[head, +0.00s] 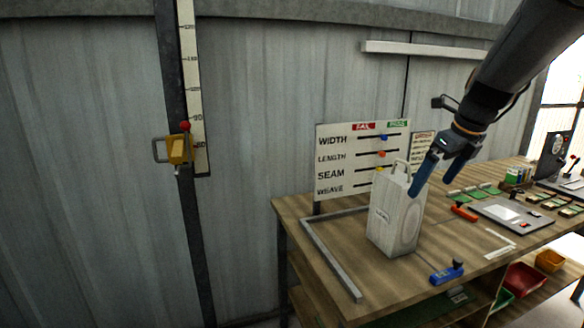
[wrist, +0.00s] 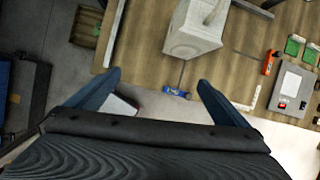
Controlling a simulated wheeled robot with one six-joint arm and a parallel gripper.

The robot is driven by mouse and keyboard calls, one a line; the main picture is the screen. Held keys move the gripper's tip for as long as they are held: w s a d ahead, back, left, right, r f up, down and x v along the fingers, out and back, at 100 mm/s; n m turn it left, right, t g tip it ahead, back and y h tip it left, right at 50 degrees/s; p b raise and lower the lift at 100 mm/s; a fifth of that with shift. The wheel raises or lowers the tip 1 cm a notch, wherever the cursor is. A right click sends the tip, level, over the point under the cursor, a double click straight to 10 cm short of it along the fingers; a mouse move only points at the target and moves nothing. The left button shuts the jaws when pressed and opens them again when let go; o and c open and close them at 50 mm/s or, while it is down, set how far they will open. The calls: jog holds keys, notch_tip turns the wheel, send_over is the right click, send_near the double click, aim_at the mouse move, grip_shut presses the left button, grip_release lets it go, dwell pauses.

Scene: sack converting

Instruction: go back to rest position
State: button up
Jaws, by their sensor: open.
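My gripper (head: 433,174) is open, with its blue fingers spread and nothing between them. In the head view it hangs at the end of my arm, over the right side of a white box-like container (head: 397,215) with a handle. One finger overlaps the container's edge in the picture; I cannot tell whether they touch. The wrist view shows the open fingers (wrist: 158,88) in the foreground and the container (wrist: 193,32) beyond them, apart from them.
The wooden workbench (head: 345,235) holds a metal corner frame (head: 332,260), a blue tool (head: 447,272), an orange-red tool (head: 464,213) and a grey panel (head: 512,215). A gauge board (head: 345,160) stands behind.

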jog(key=s+a+f+n+g, duration=0.1)
jog(key=s+a+f+n, duration=0.4)
jog(key=n, duration=0.5)
jog(key=s+a+f+n+h+b, duration=0.1)
jog(key=s+a+f+n, duration=0.4)
jog(key=s+f+n, duration=0.3)
jog(key=s+a+f+n+g, duration=0.1)
jog(key=s+a+f+n, duration=0.5)
jog(key=s+n, duration=0.4)
jog(key=shift+f+n+g, duration=0.2)
jog(key=shift+n+g, duration=0.1)
jog(key=shift+n, duration=0.9)
jog(key=shift+s+a, duration=0.1)
